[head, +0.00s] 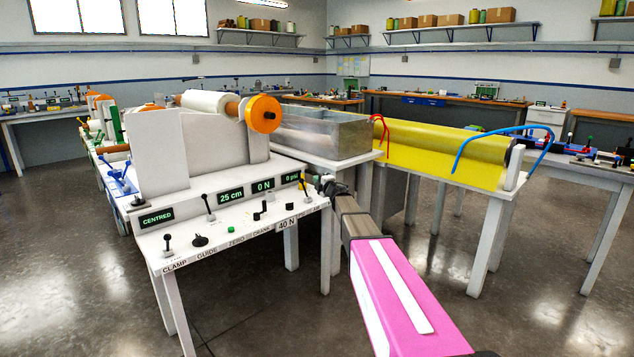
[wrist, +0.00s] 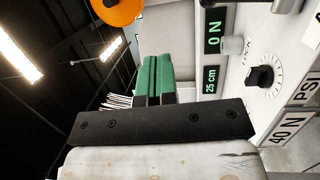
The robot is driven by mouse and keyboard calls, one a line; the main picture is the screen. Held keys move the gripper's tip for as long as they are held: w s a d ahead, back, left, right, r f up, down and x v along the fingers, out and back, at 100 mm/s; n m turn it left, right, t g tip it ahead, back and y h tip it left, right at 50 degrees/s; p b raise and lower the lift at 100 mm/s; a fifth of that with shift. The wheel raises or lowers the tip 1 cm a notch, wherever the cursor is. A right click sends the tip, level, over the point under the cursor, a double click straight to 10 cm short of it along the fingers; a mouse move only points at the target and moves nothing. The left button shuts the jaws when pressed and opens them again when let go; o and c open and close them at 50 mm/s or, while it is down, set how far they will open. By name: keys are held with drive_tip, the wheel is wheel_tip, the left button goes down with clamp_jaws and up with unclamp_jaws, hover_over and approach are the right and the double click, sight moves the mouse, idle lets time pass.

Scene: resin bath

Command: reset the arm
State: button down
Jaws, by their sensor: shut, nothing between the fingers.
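My arm reaches forward in the head view with its pink link (head: 402,295) nearest the camera. My gripper (head: 327,182) is small there, at the right front corner of the white control bench, and its fingers are hard to make out. In the wrist view my gripper (wrist: 157,62) shows green fingers side by side, shut with nothing between them. The bench's control panel (wrist: 250,75) is to the right of the fingers in that view. I cannot tell the exact gap to it.
The white control bench (head: 235,232) carries levers, knobs, displays and an orange-flanged roll (head: 263,113). A metal bath (head: 325,132) stands behind it. A yellow sheet (head: 440,152) and a blue hose (head: 500,130) are to the right. The floor (head: 555,300) at front right is clear.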

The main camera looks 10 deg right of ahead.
drive_tip(key=s+d+f+m+g+h, duration=0.35)
drive_tip(key=s+f+m+h, duration=0.35)
drive_tip(key=s, duration=0.4)
drive_tip(key=s+d+f+m+g+h, duration=0.3)
drive_tip(key=s+d+f+m+h, duration=0.1)
drive_tip(key=s+f+m, duration=0.6)
drive_tip(key=s+a+f+m+g+y, duration=0.1)
drive_tip(key=s+f+m+g, duration=0.1)
drive_tip(key=s, duration=0.8)
drive_tip(key=s+a+f+m+g+y, duration=0.1)
drive_tip(key=s+g, duration=0.4)
drive_tip(key=s, duration=0.5)
drive_tip(key=s+a+f+m+g, duration=0.2)
drive_tip(key=s+a+f+g, duration=0.1)
drive_tip(key=s, duration=0.7)
drive_tip(key=shift+s+f+m+g+y, duration=0.35)
drive_tip(key=shift+f+g+y, duration=0.1)
drive_tip(key=shift+f, duration=0.4)
drive_tip(key=shift+a, duration=0.1)
